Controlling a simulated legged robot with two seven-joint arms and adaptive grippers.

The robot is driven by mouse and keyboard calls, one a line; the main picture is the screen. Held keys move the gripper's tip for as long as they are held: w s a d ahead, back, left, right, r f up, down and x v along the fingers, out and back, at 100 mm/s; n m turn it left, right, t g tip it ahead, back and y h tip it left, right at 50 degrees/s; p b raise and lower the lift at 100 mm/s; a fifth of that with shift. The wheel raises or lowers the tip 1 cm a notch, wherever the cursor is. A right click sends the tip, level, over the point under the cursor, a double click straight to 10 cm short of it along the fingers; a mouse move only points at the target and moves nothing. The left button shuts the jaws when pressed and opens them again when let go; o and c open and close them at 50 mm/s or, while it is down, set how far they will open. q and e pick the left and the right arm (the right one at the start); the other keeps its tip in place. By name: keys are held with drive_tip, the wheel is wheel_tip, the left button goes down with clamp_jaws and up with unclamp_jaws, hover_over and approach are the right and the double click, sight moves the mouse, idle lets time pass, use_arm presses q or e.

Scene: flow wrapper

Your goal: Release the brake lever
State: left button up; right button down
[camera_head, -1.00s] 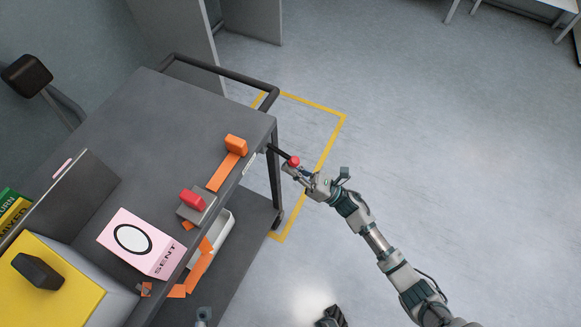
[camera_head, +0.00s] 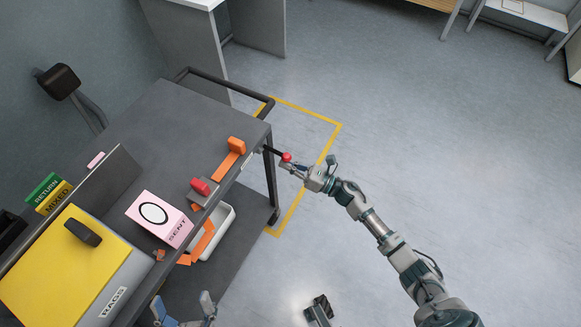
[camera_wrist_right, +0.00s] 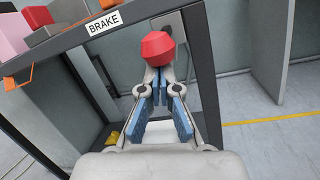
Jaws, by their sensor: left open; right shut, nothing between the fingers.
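The brake lever is a dark bar with a red knob (camera_head: 286,157), sticking out from the right end of the grey cart (camera_head: 172,112). In the right wrist view the red knob (camera_wrist_right: 157,48) is at the fingertips, below and right of the BRAKE label (camera_wrist_right: 104,23). My right gripper (camera_head: 292,166) is at the knob; in the right wrist view its fingers (camera_wrist_right: 153,77) are shut with nothing between them. The knob covers their tips, so contact is unclear. My left gripper (camera_head: 184,308) is open and empty at the bottom edge, beside the cart.
On the cart are a yellow-lidded RAGS box (camera_head: 62,262), a pink SENT box (camera_head: 160,217), a red button on a grey block (camera_head: 202,190) and an orange piece (camera_head: 236,147). A white tray (camera_head: 222,225) is below. Floor right of the cart is open.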

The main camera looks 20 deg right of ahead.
sight(289, 158)
wheel_tip(289, 158, up, 2)
drive_tip(key=h+p, duration=0.1)
drive_tip(key=p, duration=0.2)
drive_tip(key=shift+d+r+g, duration=0.1)
drive_tip(key=shift+g, duration=0.3)
use_arm(q)
drive_tip(key=w+f+m+g+p, duration=0.2)
drive_tip(key=w+f+g, duration=0.4)
drive_tip(key=f+g, duration=0.35)
use_arm(e)
drive_tip(key=shift+s+r+g, duration=0.1)
drive_tip(key=shift+r+g, duration=0.2)
drive_tip(key=shift+r, duration=0.05)
drive_tip(key=shift+d+r+g+h+p, duration=0.1)
drive_tip(key=shift+r+g+h+p, duration=0.15)
drive_tip(key=shift+g+h+p, duration=0.5)
drive_tip(key=shift+r+p, duration=0.35)
drive_tip(key=shift+p, duration=0.8)
drive_tip(key=shift+r, duration=0.1)
use_arm(q)
drive_tip(key=s+a+f+g+y, duration=0.3)
drive_tip(key=s+f+g, duration=0.5)
drive_tip(key=f+g, duration=0.2)
drive_tip(key=shift+f, duration=0.15)
use_arm(e)
drive_tip(key=shift+r+t, duration=0.1)
drive_tip(key=shift+t, duration=0.15)
